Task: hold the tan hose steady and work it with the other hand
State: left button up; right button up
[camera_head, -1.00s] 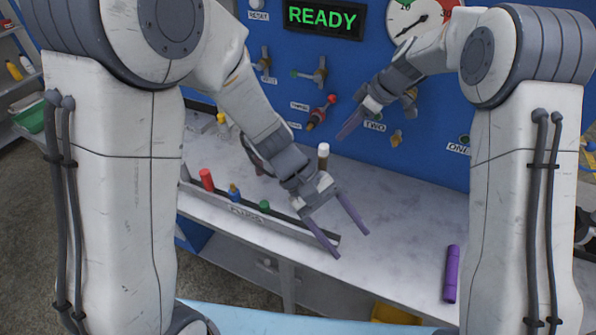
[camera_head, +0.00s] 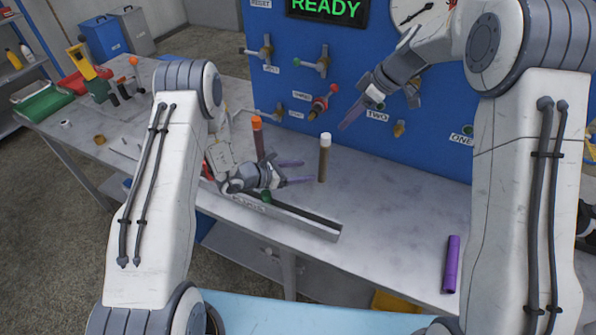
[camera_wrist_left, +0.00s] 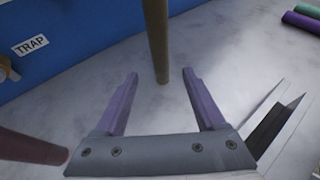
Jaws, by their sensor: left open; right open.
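The tan hose (camera_head: 323,165) stands upright with a white top, near the foot of the blue panel. My left gripper (camera_head: 308,172) is open just left of it, fingers pointing at it. In the left wrist view the tan hose (camera_wrist_left: 157,40) appears ahead of the fingertips (camera_wrist_left: 160,73), in line with the gap between them; its top is out of frame. The fingers do not appear to touch it. My right gripper (camera_head: 352,115) is open and empty in front of the panel, above and right of the hose.
A dark red hose with an orange top (camera_head: 257,138) stands behind my left gripper. A grey rack (camera_head: 290,220) runs along the bench front. A purple hose (camera_head: 451,264) lies at the right. Valves (camera_head: 320,62) stick out from the blue panel (camera_head: 400,140). The bench middle is clear.

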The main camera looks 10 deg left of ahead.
pick_arm(q)
jog(key=x, duration=0.8)
jog(key=shift+d+f, duration=0.1)
jog(key=shift+d, duration=0.2)
grip_shut()
pick_arm(e)
jog(key=o, duration=0.3)
jog(key=shift+a, duration=0.1)
jog(key=shift+o, duration=0.2)
jog(key=r+m+g+h, duration=0.1)
jog(key=m+g+h, duration=0.1)
jog(key=m+h, duration=0.2)
send_over(326, 136)
jog(key=shift+s+d+r, duration=0.1)
jog(key=shift+s+d, duration=0.1)
jog(key=shift+d, duration=0.2)
jog(key=f+m, duration=0.1)
jog(key=f, duration=0.2)
jog(key=f+m+h, duration=0.1)
jog(key=f, duration=0.3)
jog(key=f+m, duration=0.1)
jog(key=f, duration=0.2)
jog(key=shift+w+a+f+h, duration=0.25)
jog(key=shift+a+f+h, duration=0.05)
jog(key=shift+a+f, duration=0.1)
